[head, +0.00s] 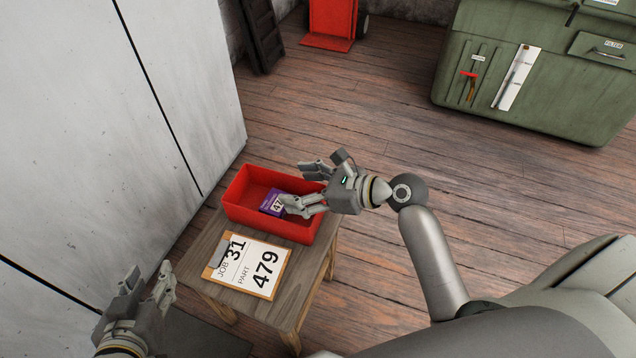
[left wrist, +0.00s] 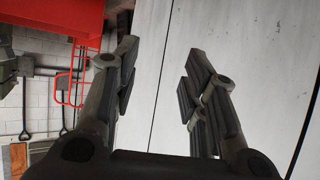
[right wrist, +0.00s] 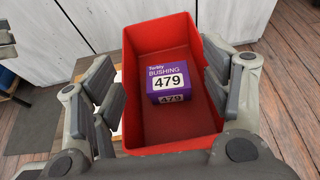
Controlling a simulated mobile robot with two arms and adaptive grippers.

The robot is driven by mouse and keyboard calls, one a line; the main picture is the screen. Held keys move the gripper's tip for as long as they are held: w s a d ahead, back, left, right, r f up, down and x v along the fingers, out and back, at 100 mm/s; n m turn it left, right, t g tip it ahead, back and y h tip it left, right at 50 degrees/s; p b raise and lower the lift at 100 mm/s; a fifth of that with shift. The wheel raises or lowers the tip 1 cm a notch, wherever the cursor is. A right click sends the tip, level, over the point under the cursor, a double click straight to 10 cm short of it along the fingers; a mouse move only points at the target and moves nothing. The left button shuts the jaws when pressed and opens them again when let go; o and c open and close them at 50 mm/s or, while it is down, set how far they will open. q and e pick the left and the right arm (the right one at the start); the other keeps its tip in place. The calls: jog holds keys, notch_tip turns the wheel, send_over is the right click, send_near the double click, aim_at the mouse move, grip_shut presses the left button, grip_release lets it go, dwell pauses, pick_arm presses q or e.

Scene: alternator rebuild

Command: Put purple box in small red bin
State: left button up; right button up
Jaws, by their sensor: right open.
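The small red bin (head: 268,224) stands on a small wooden table. The purple box (head: 271,204), labelled BUSHING 479, is inside it, and the right wrist view shows the box (right wrist: 168,80) resting in the red bin (right wrist: 147,132) with floor showing in front of it. My right gripper (head: 300,186) is above the bin, its fingers spread wide and apart from the box. It also shows open in the right wrist view (right wrist: 165,95). My left gripper (head: 150,285) is at the lower left, open and empty. In the left wrist view its fingers (left wrist: 157,75) are apart with nothing between.
The wooden table (head: 202,274) also carries a clipboard (head: 250,264) reading JOB 31, PART 479. A grey-white cabinet (head: 180,80) stands close on the left. A green chest (head: 540,70) is at the upper right. The wooden floor (head: 370,110) between is clear.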

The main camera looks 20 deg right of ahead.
pick_arm(q)
jog(key=s+a+f+g+p, duration=0.1)
jog(key=s+f+g, duration=0.2)
jog(key=s+f, duration=0.1)
jog(key=shift+s+a+y, duration=0.25)
jog(key=shift+a+y, duration=0.15)
pick_arm(e)
jog(key=shift+v, duration=2.05)
pick_arm(q)
jog(key=shift+f, duration=0.1)
